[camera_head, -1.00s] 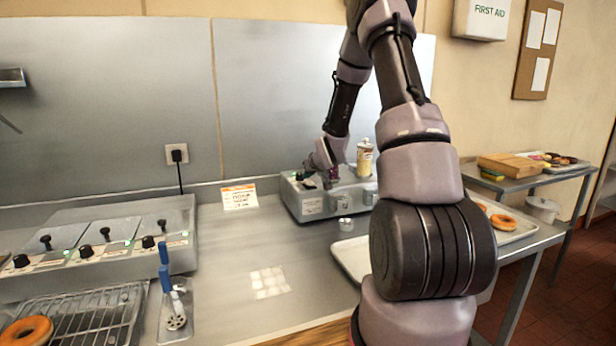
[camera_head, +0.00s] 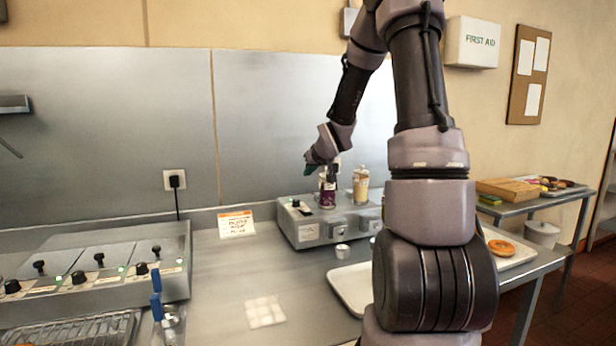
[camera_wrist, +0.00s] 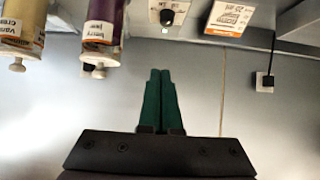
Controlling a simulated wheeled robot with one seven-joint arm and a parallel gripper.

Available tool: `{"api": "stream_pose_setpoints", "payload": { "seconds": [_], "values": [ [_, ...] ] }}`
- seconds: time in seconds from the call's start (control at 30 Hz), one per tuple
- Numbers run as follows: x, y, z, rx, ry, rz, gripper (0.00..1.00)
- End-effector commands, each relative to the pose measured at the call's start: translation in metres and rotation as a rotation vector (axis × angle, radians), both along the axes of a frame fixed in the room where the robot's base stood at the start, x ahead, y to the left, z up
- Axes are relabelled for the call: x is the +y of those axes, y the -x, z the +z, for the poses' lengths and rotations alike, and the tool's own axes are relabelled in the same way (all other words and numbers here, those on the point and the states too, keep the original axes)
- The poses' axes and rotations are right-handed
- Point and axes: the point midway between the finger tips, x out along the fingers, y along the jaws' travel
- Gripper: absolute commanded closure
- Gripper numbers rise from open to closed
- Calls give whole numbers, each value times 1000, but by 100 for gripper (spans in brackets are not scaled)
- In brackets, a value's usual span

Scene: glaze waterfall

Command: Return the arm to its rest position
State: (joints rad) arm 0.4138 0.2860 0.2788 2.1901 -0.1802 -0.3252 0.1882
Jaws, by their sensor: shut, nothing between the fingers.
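My gripper (camera_head: 309,169) is up at the left end of my arm, in front of the metal back wall. In the wrist view its two green fingers (camera_wrist: 160,98) are pressed together with nothing between them. It is above and a little left of a purple jam bottle (camera_head: 327,192), which stands on a grey machine (camera_head: 325,230). A cream-coloured bottle (camera_head: 361,186) stands to its right. In the wrist view the purple bottle (camera_wrist: 103,25) and the cream-coloured bottle (camera_wrist: 20,22) hang upside down at the upper left, apart from the fingers.
A small white cup (camera_head: 342,251) and a pale tray (camera_head: 350,288) are near the machine. A row of lidded wells (camera_head: 100,265) lies left. The middle counter is mostly clear.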

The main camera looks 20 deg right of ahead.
Motion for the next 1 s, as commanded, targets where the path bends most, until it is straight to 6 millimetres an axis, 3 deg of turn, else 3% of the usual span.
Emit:
{"api": "stream_pose_setpoints", "payload": {
  "seconds": [0.4, 0.57, 0.77, 1.0],
  "values": [
    [1, 1, 1, 0, 1, -1, 100],
    [7, 20, 24, 25, 8, -27, 100],
    [26, 91, 77, 104, -17, -110, 100],
    [57, 200, 121, 203, -134, -188, 100]
  ]
}}
